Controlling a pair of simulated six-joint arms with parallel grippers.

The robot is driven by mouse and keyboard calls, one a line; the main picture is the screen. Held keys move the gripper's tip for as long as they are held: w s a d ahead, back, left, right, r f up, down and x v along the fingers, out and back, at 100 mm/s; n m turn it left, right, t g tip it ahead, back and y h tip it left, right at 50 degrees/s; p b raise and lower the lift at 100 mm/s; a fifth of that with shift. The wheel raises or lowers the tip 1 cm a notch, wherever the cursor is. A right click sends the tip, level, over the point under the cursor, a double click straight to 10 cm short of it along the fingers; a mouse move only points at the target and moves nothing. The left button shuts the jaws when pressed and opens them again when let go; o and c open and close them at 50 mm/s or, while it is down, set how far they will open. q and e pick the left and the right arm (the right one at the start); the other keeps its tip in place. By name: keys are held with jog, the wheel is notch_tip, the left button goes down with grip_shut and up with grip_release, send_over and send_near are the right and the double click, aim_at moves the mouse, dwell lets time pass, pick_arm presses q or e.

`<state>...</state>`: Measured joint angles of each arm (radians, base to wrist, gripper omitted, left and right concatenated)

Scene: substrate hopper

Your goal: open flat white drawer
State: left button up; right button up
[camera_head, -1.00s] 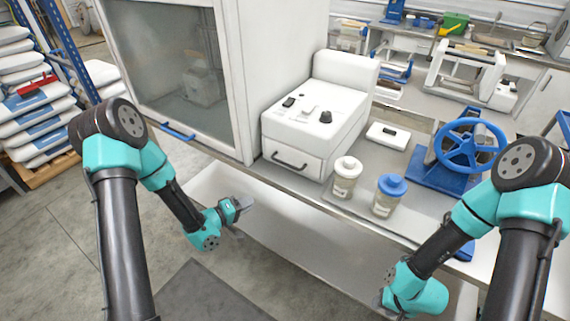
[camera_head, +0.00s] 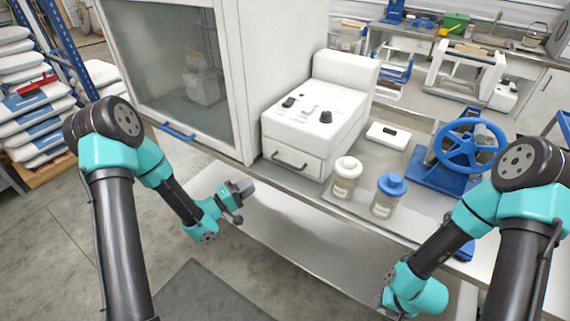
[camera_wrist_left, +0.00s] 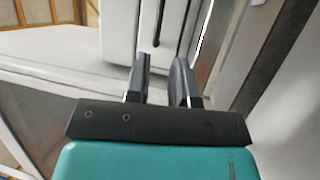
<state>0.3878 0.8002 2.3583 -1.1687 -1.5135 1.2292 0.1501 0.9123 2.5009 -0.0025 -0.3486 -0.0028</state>
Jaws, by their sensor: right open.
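The flat white drawer (camera_head: 293,166) is shut in the lower front of the white boxy machine (camera_head: 318,115) on the bench. Its dark bar handle (camera_head: 290,161) runs across the front. My left gripper (camera_head: 242,190) is in front of the drawer, lower and to the left of the handle, apart from it. In the left wrist view its two dark fingers (camera_wrist_left: 162,80) are apart with nothing between them, pointing at a white front with dark narrow lines. My right gripper (camera_head: 386,302) is low at the bench's front; its fingertips are mostly hidden.
A jar with a white lid (camera_head: 346,178) and a jar with a blue lid (camera_head: 388,195) stand right of the drawer. A blue handwheel device (camera_head: 466,150) is further right. A glass-fronted cabinet (camera_head: 175,75) with a blue handle stands left.

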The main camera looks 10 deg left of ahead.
aim_at(285, 163)
pick_arm(q)
jog(key=x, duration=1.5)
jog(key=shift+f, duration=0.15)
jog(key=shift+c, duration=0.3)
grip_shut()
